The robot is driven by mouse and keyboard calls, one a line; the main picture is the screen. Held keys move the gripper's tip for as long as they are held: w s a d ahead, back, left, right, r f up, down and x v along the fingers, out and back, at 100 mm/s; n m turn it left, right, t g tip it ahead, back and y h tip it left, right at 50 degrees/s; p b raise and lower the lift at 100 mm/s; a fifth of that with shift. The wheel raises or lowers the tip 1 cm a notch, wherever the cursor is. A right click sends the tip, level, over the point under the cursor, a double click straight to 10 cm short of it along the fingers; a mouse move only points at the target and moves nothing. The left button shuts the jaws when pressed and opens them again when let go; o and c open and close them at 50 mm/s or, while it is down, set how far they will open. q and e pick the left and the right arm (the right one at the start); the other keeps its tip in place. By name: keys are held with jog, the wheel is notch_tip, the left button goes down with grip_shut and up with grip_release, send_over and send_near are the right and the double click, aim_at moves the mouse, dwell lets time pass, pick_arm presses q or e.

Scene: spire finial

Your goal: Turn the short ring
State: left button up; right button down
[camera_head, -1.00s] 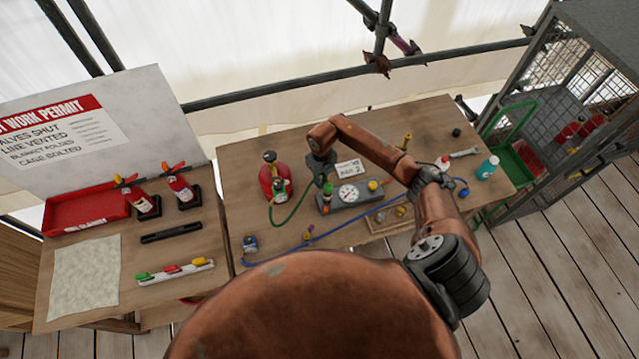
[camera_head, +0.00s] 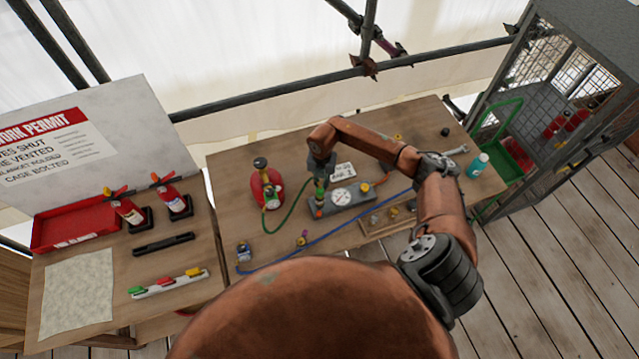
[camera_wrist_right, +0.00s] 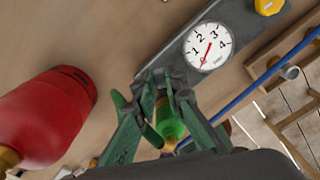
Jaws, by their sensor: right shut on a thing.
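A grey gauge block (camera_head: 358,193) with a round white dial (camera_head: 341,197) lies on the middle table; the dial also shows in the wrist view (camera_wrist_right: 208,46). A green ring (camera_wrist_right: 170,122) with a brass-coloured part sits at the block's left end, where the head view shows a small green and orange fitting (camera_head: 319,200). My right gripper (camera_wrist_right: 165,112) points down there, its fingers on either side of the green ring, shut on it. The fingers and wrist hide part of the ring. I cannot tell whether it is the short one. My left gripper is not in view.
A red cylinder (camera_head: 266,188) stands left of the block, with a green hose (camera_head: 296,212) running towards it. A blue hose (camera_head: 345,225) crosses in front. A wooden tray (camera_head: 385,222) lies at the right front. A teal bottle (camera_head: 478,165) stands at the far right.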

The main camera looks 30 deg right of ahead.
jog(key=shift+d+m, duration=0.2)
jog(key=shift+m, duration=0.3)
jog(key=c, duration=2)
grip_release()
jog(key=shift+s, duration=0.1)
jog(key=shift+o, duration=0.2)
notch_tip(320, 180, up, 12)
jog(key=shift+a, duration=0.1)
